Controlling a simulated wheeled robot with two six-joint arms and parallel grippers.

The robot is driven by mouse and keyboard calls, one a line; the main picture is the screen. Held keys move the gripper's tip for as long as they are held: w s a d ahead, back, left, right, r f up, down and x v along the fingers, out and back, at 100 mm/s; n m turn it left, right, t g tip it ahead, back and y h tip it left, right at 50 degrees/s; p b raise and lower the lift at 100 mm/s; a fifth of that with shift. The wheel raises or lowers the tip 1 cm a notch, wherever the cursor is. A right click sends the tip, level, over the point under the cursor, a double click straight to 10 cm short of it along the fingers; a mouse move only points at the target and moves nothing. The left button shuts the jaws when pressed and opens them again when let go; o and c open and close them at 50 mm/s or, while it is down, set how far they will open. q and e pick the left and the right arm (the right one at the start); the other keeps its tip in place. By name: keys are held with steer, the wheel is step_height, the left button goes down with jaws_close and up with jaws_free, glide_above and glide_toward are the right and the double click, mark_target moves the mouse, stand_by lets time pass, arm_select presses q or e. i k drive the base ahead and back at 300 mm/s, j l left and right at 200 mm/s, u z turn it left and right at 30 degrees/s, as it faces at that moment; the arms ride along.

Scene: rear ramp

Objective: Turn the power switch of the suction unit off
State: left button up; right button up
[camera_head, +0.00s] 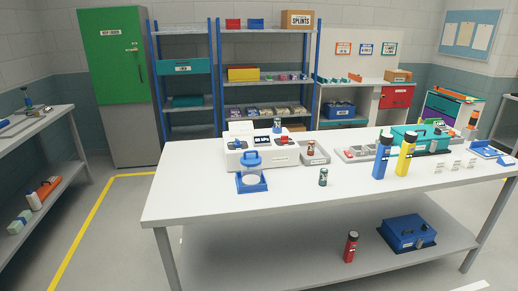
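A white boxy device (284,153) with a dark display stands on the white table, left of the middle; I take it to be the suction unit. The display reads something like "kPa", too small to read surely. A small upright vial or jar (277,126) with a dark top stands at its back. Neither of my grippers is in view.
A grey tray (316,158) sits right of the device, with a small jar (323,177) in front. Blue (381,163) and yellow (405,154) cylinders and a teal case (418,134) stand further right. The table's front left (200,205) is clear.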

mark_target(283, 138)
steer(key=i+l+z, duration=0.1)
steer(key=i+l, duration=0.55)
steer(key=l, duration=0.15)
steer(key=i+l, duration=0.65)
steer(key=l+z, duration=0.05)
steer(key=l, duration=0.05)
